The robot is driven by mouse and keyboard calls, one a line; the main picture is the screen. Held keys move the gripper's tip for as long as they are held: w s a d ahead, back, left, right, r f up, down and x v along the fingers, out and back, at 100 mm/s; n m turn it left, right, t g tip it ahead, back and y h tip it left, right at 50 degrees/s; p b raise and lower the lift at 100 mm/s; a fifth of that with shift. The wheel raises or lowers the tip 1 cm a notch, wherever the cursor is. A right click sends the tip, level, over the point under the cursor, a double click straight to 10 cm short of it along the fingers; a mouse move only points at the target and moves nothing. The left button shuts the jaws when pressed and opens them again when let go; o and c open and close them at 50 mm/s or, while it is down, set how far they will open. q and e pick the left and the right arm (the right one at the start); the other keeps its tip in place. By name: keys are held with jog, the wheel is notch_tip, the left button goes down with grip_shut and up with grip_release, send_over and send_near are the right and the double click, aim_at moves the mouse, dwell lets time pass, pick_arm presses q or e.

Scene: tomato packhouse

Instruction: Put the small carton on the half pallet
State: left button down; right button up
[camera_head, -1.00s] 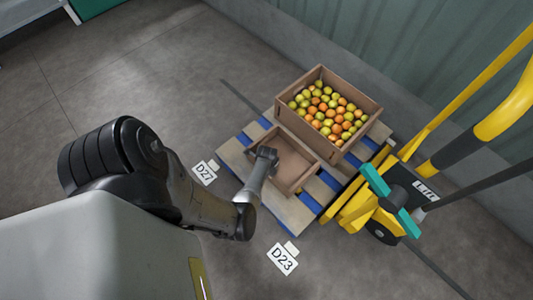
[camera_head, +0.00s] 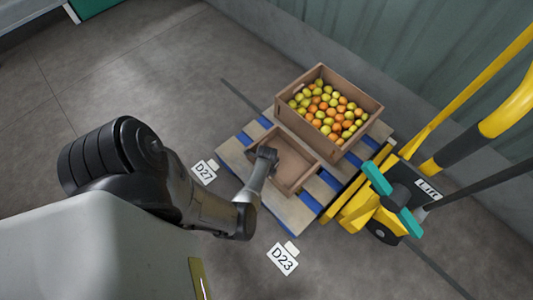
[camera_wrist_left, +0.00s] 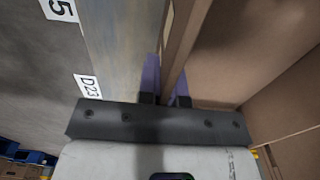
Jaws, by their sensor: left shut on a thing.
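The small carton (camera_head: 297,171), an empty open-topped brown box, is on the half pallet (camera_head: 233,157), which has blue and wooden slats. It stands in front of a larger crate full of tomatoes. My left gripper (camera_head: 265,156) is at the carton's near-left wall. In the left wrist view, the fingers (camera_wrist_left: 166,82) are shut on the upright wall of the small carton (camera_wrist_left: 177,38), one on each side. A pale plank of the half pallet (camera_wrist_left: 120,42) shows beside the carton. The carton's underside is hidden, so I cannot tell if it sits fully flat. My right gripper is not in view.
A yellow pallet jack (camera_head: 358,210) is at the pallet's right. Floor to the left is clear.

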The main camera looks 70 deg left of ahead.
pick_arm(q)
jog(key=shift+f, duration=0.3)
jog(key=c, duration=1.2)
grip_release()
jog(key=shift+r, duration=0.1)
jog(key=shift+r, duration=0.3)
notch_tip(320, 180, up, 13)
jog(key=p, duration=1.3)
